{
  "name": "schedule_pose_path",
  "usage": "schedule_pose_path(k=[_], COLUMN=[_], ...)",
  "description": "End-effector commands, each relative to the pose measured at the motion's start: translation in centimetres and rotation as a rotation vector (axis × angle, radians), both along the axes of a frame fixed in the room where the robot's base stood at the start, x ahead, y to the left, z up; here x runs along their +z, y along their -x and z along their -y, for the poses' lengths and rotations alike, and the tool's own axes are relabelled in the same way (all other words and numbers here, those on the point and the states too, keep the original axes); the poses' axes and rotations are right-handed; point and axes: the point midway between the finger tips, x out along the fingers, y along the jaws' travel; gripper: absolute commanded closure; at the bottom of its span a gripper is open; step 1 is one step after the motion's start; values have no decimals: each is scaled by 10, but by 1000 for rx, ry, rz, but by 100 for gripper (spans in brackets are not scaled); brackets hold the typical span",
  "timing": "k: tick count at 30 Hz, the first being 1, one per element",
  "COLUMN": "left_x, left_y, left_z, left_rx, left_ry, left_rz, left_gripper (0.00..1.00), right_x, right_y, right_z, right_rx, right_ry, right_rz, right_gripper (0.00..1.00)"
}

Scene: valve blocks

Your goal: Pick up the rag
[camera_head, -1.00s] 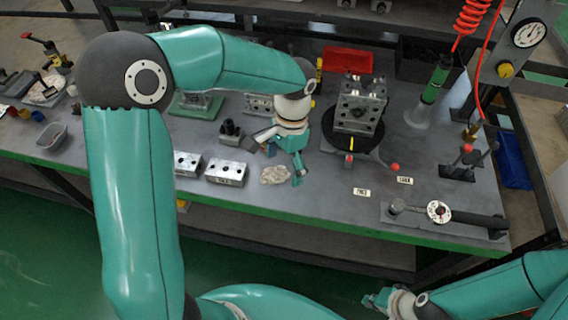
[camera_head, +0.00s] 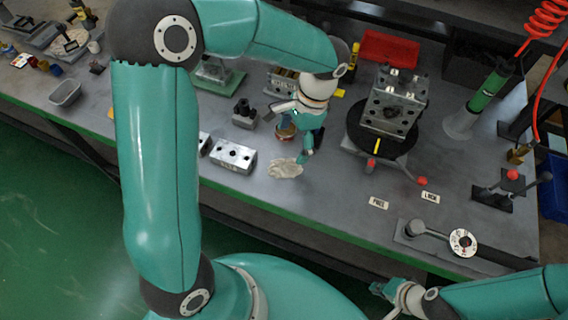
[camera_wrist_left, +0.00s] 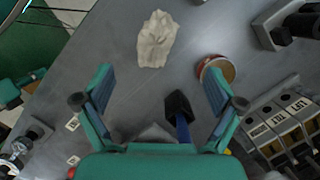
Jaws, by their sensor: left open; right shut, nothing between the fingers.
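The rag (camera_head: 285,168) is a small, crumpled, off-white cloth lying flat on the grey bench, near its front edge. It also shows in the left wrist view (camera_wrist_left: 157,40), beyond my fingertips and between their lines. My left gripper (camera_head: 296,150) is open and empty, pointing down just behind and right of the rag. In the left wrist view its two fingers (camera_wrist_left: 160,84) are spread wide, with the rag apart from both. My right gripper (camera_head: 388,292) is shut and empty, off the front of the bench, far from the rag.
A round tin (camera_wrist_left: 215,69) stands by one left finger. A black-headed, blue-handled tool (camera_wrist_left: 180,112) shows between the fingers. A metal block (camera_head: 233,156) lies left of the rag. A valve block (camera_head: 393,103) stands on a black turntable to the right. Bench before the rag is clear.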

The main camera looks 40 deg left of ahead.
Motion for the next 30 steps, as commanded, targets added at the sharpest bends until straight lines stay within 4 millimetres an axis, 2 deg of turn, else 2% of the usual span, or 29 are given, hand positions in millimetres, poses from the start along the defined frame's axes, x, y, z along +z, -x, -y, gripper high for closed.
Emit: schedule_pose_path(k=[3, 11, 21, 29, 30], left_x=[-18, -33, -75, -79, -79], left_y=[4, 8, 18, 18, 18], left_z=[-2, -2, -3, -3, -3], left_rx=[-1, -4, -4, -3, -3], left_ry=[-1, -1, 0, 0, 0], left_rz=[-3, -3, -1, 1, 1], left_gripper=[6, 6, 6, 6, 9], right_x=[0, 1, 7, 7, 7], right_y=[0, 0, 0, 0, 0], right_z=[0, 0, 0, 0, 0], right_rx=[0, 0, 0, 0, 0], right_ry=[0, 0, 0, 0, 0], right_rz=[0, 0, 0, 0, 0], right_gripper=[100, 100, 100, 100, 100])
